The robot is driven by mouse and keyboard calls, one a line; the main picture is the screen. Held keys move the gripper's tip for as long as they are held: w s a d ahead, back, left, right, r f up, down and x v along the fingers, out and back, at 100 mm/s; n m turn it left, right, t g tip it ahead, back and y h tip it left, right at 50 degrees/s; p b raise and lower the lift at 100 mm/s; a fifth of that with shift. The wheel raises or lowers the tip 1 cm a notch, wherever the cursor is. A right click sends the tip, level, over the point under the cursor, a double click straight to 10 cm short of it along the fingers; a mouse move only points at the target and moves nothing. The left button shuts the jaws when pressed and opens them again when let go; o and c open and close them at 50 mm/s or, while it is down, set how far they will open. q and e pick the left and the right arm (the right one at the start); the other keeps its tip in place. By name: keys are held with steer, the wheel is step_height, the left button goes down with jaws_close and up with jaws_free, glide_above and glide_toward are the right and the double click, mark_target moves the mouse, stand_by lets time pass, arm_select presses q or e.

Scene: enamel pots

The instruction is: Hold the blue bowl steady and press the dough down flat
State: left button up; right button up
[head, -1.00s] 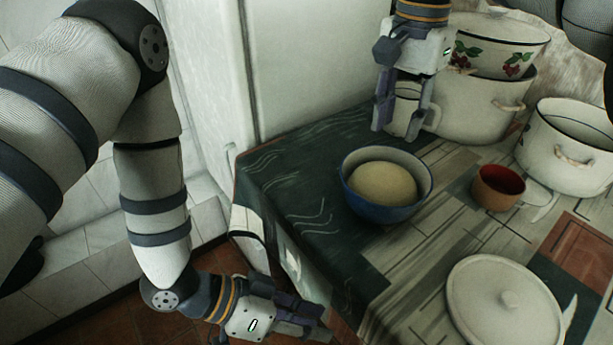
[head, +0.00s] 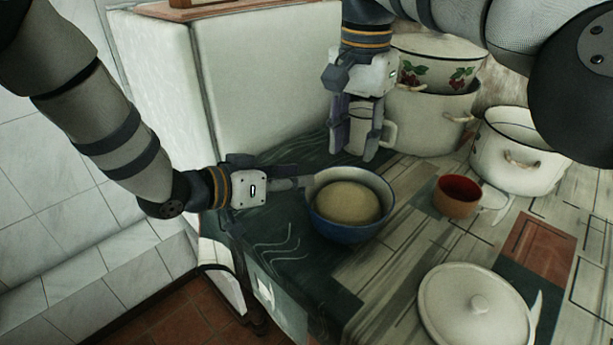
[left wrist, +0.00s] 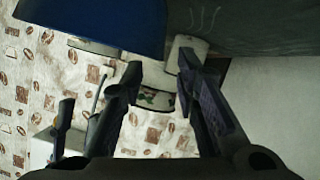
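The blue bowl (head: 346,228) stands upright on the table, with a pale round mound of dough (head: 347,202) inside. My left gripper (head: 296,173) is open at the bowl's left rim, its fingertips very close to it; I cannot tell whether they touch. In the left wrist view the bowl (left wrist: 105,22) shows at the upper left, partly behind and beyond the parted fingers (left wrist: 160,66). My right gripper (head: 355,150) points down with its fingers apart, empty, above and behind the bowl, in front of a white mug.
The white mug (head: 389,134) and stacked enamel pots (head: 432,118) stand behind. A red-brown cup (head: 457,198) is right of the bowl, with another white pot (head: 515,155) beyond. A white lid (head: 474,308) lies at the front right. The table's left edge is close to the bowl.

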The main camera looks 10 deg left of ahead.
mark_target(318, 175)
arm_select(q)
steer(key=x, duration=0.6)
steer(key=shift+w+d+f, duration=0.1)
steer(key=shift+w+d, duration=0.05)
steer(key=shift+w, duration=0.05)
steer(key=shift+c, duration=0.6)
jaws_close()
